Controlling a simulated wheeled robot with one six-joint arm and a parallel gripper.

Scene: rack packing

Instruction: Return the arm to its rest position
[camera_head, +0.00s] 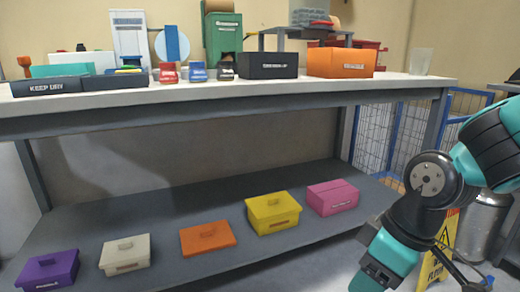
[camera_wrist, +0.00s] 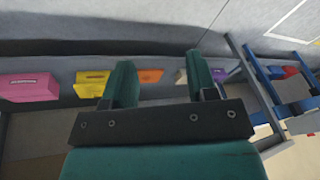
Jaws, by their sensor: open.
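My arm (camera_head: 428,185) is at the right of the head view, bent, with its teal end pointing down at the bottom edge. My gripper (camera_wrist: 160,70) shows in the wrist view with its two teal fingers spread apart. Nothing is held between them. The fingertips are not clear in the head view. The wrist view faces the row of boxes on the lower shelf, and the gripper is apart from them.
The lower shelf (camera_head: 160,228) carries a purple box (camera_head: 48,270), a white box (camera_head: 124,254), an orange box (camera_head: 207,239), a yellow box (camera_head: 273,213) and a pink box (camera_head: 332,197). The tabletop (camera_head: 200,92) above holds bins. A yellow floor sign (camera_head: 440,245) stands behind my arm.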

